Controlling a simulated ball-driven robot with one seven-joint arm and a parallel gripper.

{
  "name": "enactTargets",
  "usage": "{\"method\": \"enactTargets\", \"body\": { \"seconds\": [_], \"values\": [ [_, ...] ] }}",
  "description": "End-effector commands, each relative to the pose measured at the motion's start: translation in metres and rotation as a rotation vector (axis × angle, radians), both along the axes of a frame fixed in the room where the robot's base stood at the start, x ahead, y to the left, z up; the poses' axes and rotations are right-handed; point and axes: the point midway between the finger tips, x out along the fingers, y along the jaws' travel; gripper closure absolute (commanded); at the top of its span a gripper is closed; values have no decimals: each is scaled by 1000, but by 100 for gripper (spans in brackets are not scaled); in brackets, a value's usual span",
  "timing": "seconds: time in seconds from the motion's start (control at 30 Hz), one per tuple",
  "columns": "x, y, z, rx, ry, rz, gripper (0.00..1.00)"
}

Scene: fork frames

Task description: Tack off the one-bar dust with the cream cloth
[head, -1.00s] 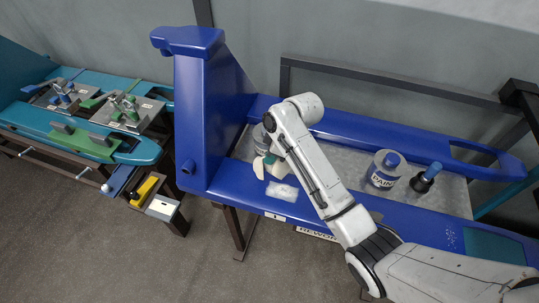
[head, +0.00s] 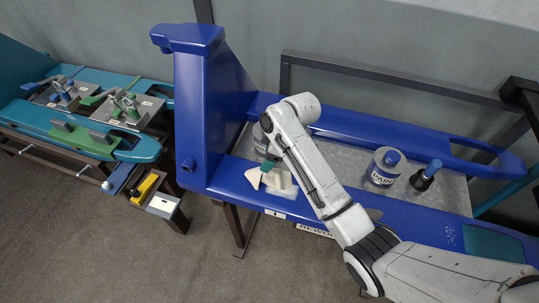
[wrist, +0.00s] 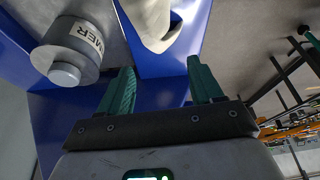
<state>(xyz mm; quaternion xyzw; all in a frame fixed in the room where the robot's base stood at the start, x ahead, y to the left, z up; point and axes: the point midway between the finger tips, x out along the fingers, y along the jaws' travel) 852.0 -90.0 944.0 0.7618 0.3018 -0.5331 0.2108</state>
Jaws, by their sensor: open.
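The cream cloth (head: 253,178) lies crumpled on the front blue rail, left of my arm. It also shows in the wrist view (wrist: 150,18), just beyond my fingertips. My gripper (wrist: 161,66) has its two green fingers spread, with nothing between them. In the head view my gripper (head: 267,166) is at the cloth and partly hidden by my forearm. A pale whitish patch (head: 284,193) lies on the rail by the cloth, behind a small white one-bar label (head: 275,214). Whether the cloth touches the patch is unclear.
A primer can (wrist: 75,48) stands close to my gripper. A paint can (head: 384,168) and a blue-topped black item (head: 427,175) stand right of my arm. A blue upright (head: 205,110) rises at left. Pale specks (head: 452,238) dot the rail at right.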

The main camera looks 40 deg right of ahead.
Motion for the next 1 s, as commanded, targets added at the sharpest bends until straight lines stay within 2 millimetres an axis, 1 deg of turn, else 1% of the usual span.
{"method": "enactTargets", "body": {
  "seconds": [0.03,0.2,0.53,1.0],
  "values": [
    [0,0,0,0,0,0,29],
    [0,0,0,0,0,0,15],
    [0,0,-2,0,0,0,15],
    [0,0,-23,0,2,-1,15]
  ]
}}
